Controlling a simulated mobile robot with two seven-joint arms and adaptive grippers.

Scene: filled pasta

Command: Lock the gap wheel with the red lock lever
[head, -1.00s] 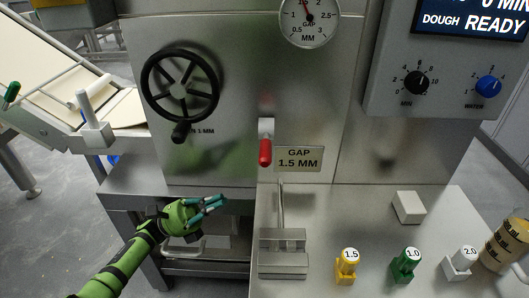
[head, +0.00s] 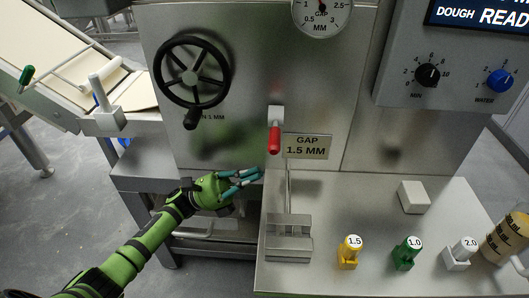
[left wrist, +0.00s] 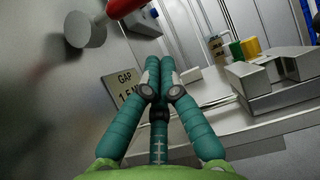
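The gap wheel (head: 192,75) is a black handwheel with a knob at its bottom, on the steel machine front. The red lock lever (head: 274,140) hangs downward from a pale mount, right of and below the wheel. Its red end also shows at the top of the left wrist view (left wrist: 122,7). My left gripper (head: 250,177), with teal fingers, is just below and left of the lever, apart from it. It holds nothing; its fingertips look close together in the left wrist view (left wrist: 159,68), but I cannot tell how far they are closed. My right gripper is not seen.
A label reading GAP 1.5 MM (head: 307,146) is beside the lever, with a dial gauge (head: 322,14) above. A steel block (head: 289,236) with an upright rod stands below the lever. Numbered yellow (head: 349,252), green (head: 407,253) and white (head: 460,253) pieces stand on the counter.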

